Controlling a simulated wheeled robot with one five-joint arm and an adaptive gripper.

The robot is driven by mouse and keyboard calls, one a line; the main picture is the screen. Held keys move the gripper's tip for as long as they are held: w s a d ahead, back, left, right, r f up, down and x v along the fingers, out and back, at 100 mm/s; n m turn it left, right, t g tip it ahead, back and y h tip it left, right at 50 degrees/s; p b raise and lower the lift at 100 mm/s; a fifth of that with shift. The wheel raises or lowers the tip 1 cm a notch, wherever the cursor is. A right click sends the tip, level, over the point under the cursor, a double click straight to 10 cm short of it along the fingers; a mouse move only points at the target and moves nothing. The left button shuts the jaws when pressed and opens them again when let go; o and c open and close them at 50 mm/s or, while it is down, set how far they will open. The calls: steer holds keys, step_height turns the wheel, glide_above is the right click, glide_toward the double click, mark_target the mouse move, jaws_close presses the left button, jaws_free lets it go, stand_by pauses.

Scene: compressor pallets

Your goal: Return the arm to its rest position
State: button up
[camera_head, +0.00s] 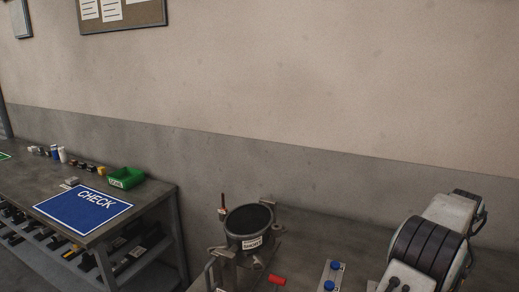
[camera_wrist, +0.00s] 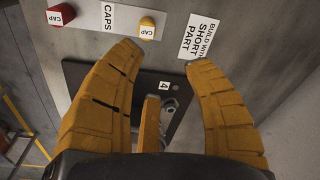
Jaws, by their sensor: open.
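My gripper (camera_wrist: 164,55) shows in the wrist view with its orange fingers spread open and nothing held between them. A dark plate marked 4 (camera_wrist: 160,77) lies below and beyond the fingers. A small grey metal part (camera_wrist: 170,105) shows on it, partly hidden behind the middle finger. My gripper does not show in the head view.
The wrist view shows a yellow cap (camera_wrist: 147,27), a red cap (camera_wrist: 60,14) and a BUILD WITH SHORT PART sheet (camera_wrist: 199,36). The head view shows a dark SHORT cylinder (camera_head: 248,227), a blue CHECK mat (camera_head: 80,215) and a green bin (camera_head: 126,178).

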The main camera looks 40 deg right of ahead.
steer(key=a+f+n, duration=0.1)
steer(key=a+f, duration=0.1)
steer(key=a, duration=0.1)
steer(key=a+f+n+y, duration=0.1)
steer(key=a+f+n, duration=0.1)
steer(key=a, duration=0.1)
steer(key=a+f+n+y, duration=0.1)
steer(key=a+f+n, duration=0.1)
steer(key=shift+w+a+f, duration=0.3)
steer(key=shift+a+f, duration=0.05)
steer(key=shift+a, duration=0.05)
steer(key=w+a+r+n+t, duration=0.1)
steer(key=w+a+r+n, duration=0.3)
steer(key=a, duration=1)
steer(key=w+a+r+n+t, duration=0.1)
steer(key=w+a+r+n, duration=0.3)
steer(key=w+a+n, duration=0.5)
steer(key=w+a+r+n+t+h, duration=0.1)
steer(key=w+a+r+n, duration=0.3)
steer(key=a, duration=1.7)
steer(key=w+n, duration=0.2)
steer(key=n, duration=0.2)
steer(key=shift+w+r+t, duration=0.25)
steer(key=shift+t, duration=0.05)
